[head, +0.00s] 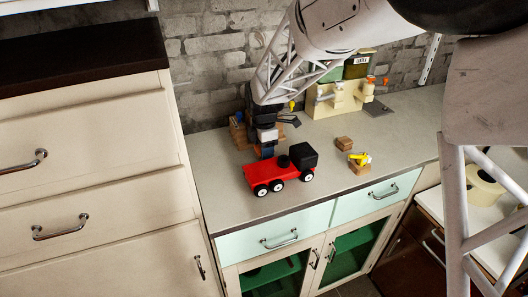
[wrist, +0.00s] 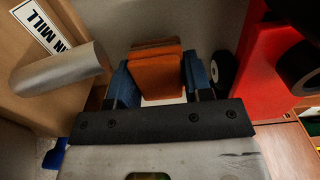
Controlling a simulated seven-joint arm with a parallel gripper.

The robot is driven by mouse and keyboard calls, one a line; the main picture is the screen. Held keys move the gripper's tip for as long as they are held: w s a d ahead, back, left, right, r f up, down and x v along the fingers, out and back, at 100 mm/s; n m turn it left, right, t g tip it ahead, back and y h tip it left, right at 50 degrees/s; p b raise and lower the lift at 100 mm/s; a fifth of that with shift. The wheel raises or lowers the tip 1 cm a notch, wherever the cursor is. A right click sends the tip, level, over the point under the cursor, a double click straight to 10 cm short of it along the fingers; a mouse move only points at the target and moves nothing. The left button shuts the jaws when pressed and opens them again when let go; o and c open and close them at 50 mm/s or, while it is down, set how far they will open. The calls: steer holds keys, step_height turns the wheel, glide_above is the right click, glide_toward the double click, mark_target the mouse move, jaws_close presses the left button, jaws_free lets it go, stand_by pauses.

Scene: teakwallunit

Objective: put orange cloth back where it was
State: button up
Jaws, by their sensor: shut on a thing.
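The orange cloth (wrist: 160,78) shows in the wrist view as a folded, block-like piece between the two blue finger pads. My gripper (wrist: 160,85) is shut on it. In the head view my gripper (head: 266,150) points down just behind the red toy truck, low over the counter. The cloth is not clearly visible there; the gripper and truck hide that spot. I cannot tell whether the cloth touches the counter.
The red toy truck (head: 275,176) stands close in front of my gripper. A tan building (wrist: 30,80) with a sign is close on the left in the wrist view. Small wooden blocks (head: 343,143) lie to the right. The counter's front left (head: 222,192) is clear.

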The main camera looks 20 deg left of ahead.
steer(key=shift+f, duration=0.7)
steer(key=shift+f, duration=0.15)
steer(key=o, duration=0.9)
steer(key=shift+c, duration=0.2)
step_height(320, 180, up, 12)
stand_by(0.7)
